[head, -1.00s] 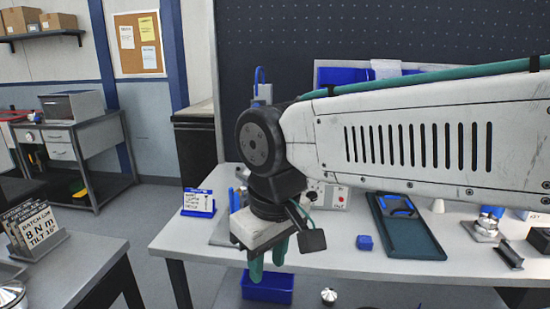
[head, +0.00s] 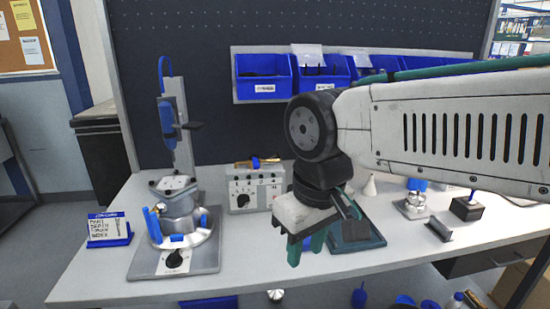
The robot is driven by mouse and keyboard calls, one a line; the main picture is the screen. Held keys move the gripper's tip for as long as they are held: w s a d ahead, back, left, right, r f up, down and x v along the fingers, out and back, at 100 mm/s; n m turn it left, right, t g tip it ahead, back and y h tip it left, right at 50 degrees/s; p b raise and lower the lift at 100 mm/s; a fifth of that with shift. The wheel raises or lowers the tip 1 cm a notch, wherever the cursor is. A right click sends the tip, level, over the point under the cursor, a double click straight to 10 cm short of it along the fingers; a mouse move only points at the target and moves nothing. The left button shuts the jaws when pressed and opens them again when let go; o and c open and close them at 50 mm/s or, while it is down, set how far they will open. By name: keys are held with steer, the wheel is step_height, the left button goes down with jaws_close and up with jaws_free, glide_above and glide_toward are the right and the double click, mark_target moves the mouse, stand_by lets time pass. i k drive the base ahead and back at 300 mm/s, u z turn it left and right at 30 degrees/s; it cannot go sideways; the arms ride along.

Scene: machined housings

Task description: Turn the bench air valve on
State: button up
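A small brass fitting with a blue handle (head: 258,162), which looks like the bench air valve, shows at the back of the bench, just above a grey control box (head: 256,190). The box hides its lower part, and its handle position is too small to read surely. My gripper (head: 307,248) hangs over the front middle of the bench, to the right of and nearer than the valve. Its teal fingers point down and stand apart. A bit of blue shows between them, apparently a small block on the bench behind. I see nothing held.
A metal housing (head: 180,212) with blue clamps stands on a plate with a black knob (head: 174,261) at left. A blue sign stand (head: 108,230) is beside it. A dark tray (head: 358,240) lies right of my gripper. Blue bins (head: 263,75) hang behind.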

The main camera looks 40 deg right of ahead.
mark_target(256, 163)
steer(key=u, duration=0.15)
steer(key=k, duration=0.25)
steer(key=z, duration=0.55)
steer(key=i, duration=0.35)
steer(key=z, duration=0.65)
steer(key=k, duration=0.7)
steer(key=u, duration=0.55)
steer(key=i, duration=1)
